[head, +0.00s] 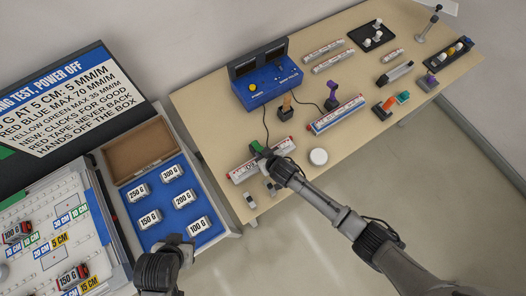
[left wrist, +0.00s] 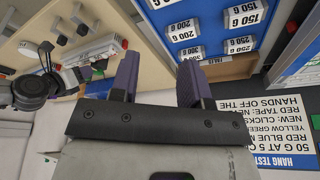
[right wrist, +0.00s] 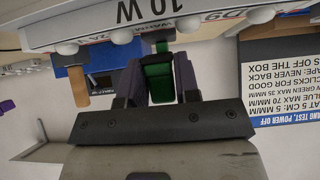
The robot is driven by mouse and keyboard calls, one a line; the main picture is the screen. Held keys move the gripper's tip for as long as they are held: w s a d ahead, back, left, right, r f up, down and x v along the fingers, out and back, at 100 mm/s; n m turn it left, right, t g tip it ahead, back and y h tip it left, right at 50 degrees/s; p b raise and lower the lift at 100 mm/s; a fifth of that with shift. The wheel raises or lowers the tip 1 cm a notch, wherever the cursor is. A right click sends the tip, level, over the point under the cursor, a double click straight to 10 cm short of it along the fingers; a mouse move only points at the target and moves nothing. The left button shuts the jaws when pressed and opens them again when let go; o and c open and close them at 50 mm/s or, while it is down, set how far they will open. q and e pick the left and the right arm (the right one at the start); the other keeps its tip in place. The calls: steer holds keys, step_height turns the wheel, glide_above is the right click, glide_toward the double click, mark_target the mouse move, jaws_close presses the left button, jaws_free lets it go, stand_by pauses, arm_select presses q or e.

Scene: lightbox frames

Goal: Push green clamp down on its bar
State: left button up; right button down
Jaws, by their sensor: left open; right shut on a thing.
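The green clamp (head: 256,147) is at the white-and-red bar (head: 241,173) near the table's front left edge. My right gripper (head: 269,157) is shut on this clamp. In the right wrist view the green clamp (right wrist: 159,78) stands between the purple fingers (right wrist: 160,80), with a white bar marked 10 W (right wrist: 95,22) crossing the top. The fingers hide part of the clamp, and I cannot tell how far down it sits. My left gripper (head: 176,241) is over the front edge of the weight tray. In the left wrist view its fingers (left wrist: 158,78) are apart and empty.
A blue box (head: 267,87) stands at the back, with an orange clamp (head: 287,103) and a purple clamp (head: 332,94) nearby. A white disc (head: 318,157) lies right of my right gripper. A weight tray (head: 217,207) and sign (head: 60,95) lie left.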

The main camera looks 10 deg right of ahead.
mark_target(260, 150)
arm_select(q)
steer(key=shift+a, duration=0.1)
stand_by(0.5)
